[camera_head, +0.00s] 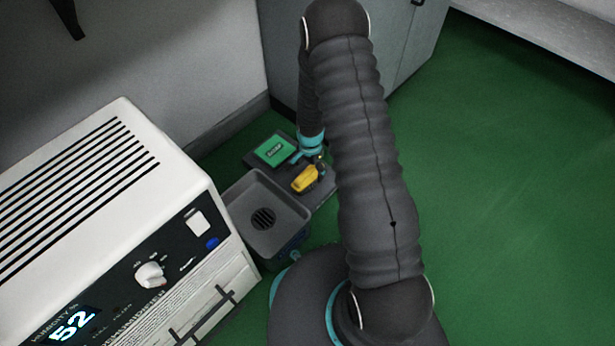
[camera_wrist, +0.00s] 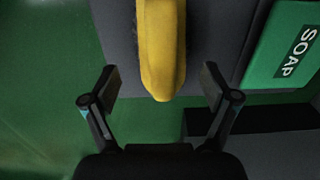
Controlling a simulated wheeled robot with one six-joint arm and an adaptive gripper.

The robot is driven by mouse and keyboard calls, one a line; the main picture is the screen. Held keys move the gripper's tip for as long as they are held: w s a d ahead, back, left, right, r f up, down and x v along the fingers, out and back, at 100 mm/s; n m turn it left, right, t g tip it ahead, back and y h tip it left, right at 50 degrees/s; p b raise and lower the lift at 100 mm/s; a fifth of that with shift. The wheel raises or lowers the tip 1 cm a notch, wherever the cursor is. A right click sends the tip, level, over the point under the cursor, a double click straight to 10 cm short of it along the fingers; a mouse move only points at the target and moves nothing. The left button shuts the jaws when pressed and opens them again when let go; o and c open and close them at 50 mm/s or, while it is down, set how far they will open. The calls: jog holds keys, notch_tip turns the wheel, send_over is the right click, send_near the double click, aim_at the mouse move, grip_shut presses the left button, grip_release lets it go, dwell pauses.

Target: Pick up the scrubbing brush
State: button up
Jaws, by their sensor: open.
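A yellow thing (camera_head: 305,179), which looks like the scrubbing brush, lies on a dark grey surface (camera_head: 323,190) beside a grey basin. In the wrist view the yellow brush (camera_wrist: 162,50) runs down from the top edge, and its far end is out of frame. My gripper (camera_wrist: 160,82) is open, with one finger on each side of the brush's near end. There is a gap between each finger and the brush. In the head view my arm hides most of the gripper. I cannot see bristles clearly.
A green box marked SOAP (camera_wrist: 285,50) lies right of the brush; it also shows in the head view (camera_head: 275,149). The grey basin (camera_head: 240,192) has a round drain. A white dehumidifier (camera_head: 110,200) stands at left. Green floor (camera_head: 520,200) is clear at right.

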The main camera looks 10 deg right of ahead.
aim_at(309, 176)
jog(key=f, duration=0.4)
jog(key=shift+a+b, duration=0.25)
jog(key=shift+b, duration=0.05)
jog(key=c, duration=1.3)
jog(key=shift+c, duration=0.2)
jog(key=shift+r, duration=0.1)
jog(key=shift+r, duration=0.45)
jog(key=r, duration=0.2)
jog(key=r+p, duration=0.1)
jog(key=shift+d+r, duration=0.2)
jog(key=shift+r, duration=0.15)
jog(key=s+d+r, duration=0.1)
jog(key=d+r, duration=0.2)
jog(key=d, duration=0.2)
jog(key=s+d+r+p, duration=0.1)
jog(key=d+r, duration=0.2)
jog(key=d, duration=0.3)
jog(key=shift+s+r, duration=0.15)
jog(key=shift+s, duration=0.2)
